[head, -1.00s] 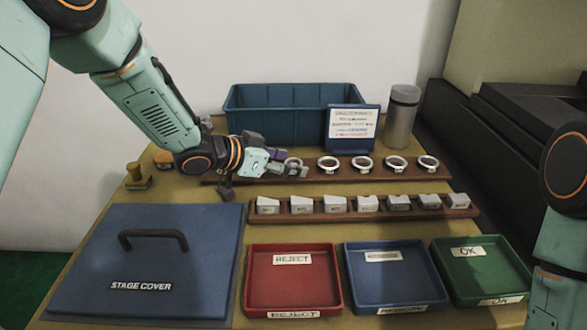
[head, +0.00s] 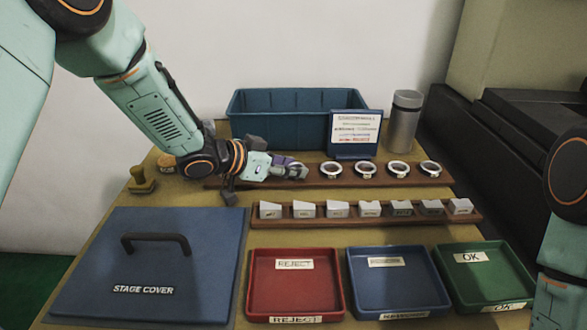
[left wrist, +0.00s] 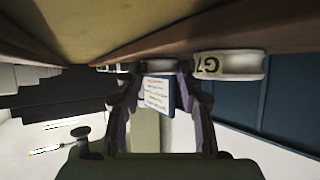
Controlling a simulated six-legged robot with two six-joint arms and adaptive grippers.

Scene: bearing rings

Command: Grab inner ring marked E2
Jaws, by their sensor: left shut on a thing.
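My left gripper (head: 298,172) is at the left part of the brown rear rack (head: 312,182), shut on a pale ring. In the left wrist view the fingers (left wrist: 158,80) stand either side of this ring (left wrist: 160,67), at the rack. Its marking is hidden, so I cannot tell whether it reads E2. A neighbouring ring (left wrist: 230,65) bears the mark G7. Several more silver rings stand in a row to the right, such as this one (head: 365,170); their marks are too small to read. My right gripper is out of view.
A front rack (head: 290,222) holds several grey blocks. Red (head: 295,285), blue (head: 398,285) and green (head: 488,280) trays lie in front, a blue stage cover (head: 150,265) to the left. Behind are a blue bin (head: 270,115), a sign (head: 354,135) and a grey cylinder (head: 403,122).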

